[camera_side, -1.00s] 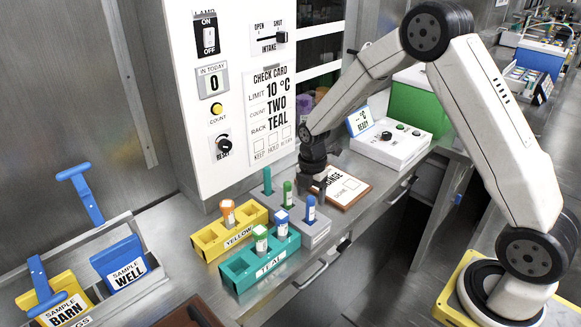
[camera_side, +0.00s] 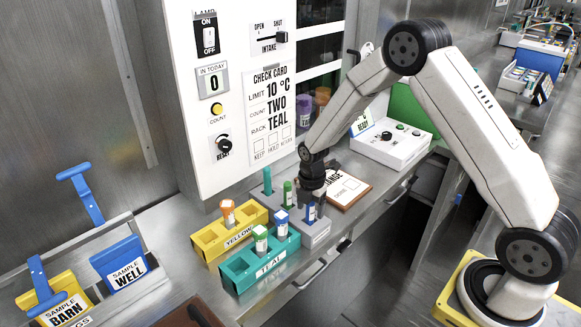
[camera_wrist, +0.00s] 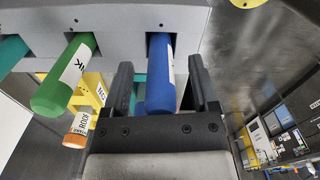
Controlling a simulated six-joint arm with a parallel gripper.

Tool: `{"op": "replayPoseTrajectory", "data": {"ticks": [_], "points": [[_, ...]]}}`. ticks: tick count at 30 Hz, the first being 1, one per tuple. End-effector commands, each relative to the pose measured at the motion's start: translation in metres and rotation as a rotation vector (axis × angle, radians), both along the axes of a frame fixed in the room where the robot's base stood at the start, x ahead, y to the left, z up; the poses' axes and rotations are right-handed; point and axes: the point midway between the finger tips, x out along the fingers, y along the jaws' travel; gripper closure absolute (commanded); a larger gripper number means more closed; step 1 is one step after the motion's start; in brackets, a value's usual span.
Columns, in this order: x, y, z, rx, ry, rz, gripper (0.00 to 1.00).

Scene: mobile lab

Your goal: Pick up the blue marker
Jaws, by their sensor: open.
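The blue marker (camera_side: 311,212) stands in the right end of the grey rack (camera_side: 318,232), with its upper part at my gripper (camera_side: 309,199). A green marker (camera_side: 287,194) and a teal one (camera_side: 267,181) stand in the same rack; the green one (camera_wrist: 65,75) is left of my fingers in the wrist view.
A teal rack (camera_side: 262,272) in front holds a green-capped tube (camera_side: 260,239) and a blue-capped tube (camera_side: 281,224). A yellow rack (camera_side: 236,243) holds an orange-capped tube (camera_side: 228,212). A clipboard (camera_side: 346,188) and a white control box (camera_side: 390,145) lie behind to the right.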

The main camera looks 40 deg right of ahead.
Motion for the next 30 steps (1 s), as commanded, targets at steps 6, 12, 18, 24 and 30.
{"op": "replayPoseTrajectory", "data": {"ticks": [6, 12, 18, 24, 30], "points": [[0.000, 0.000, 0.000, 0.000, 0.000, 0.000, 0.72], [0.000, 0.000, 0.000, 0.000, 0.000, 0.000, 1.00], [0.000, 0.000, 0.001, 0.000, 0.000, 0.000, 1.00], [0.000, 0.000, 0.007, 0.000, -0.001, 0.000, 1.00], [0.001, 0.000, 0.026, -0.001, -0.003, 0.000, 1.00]]}}
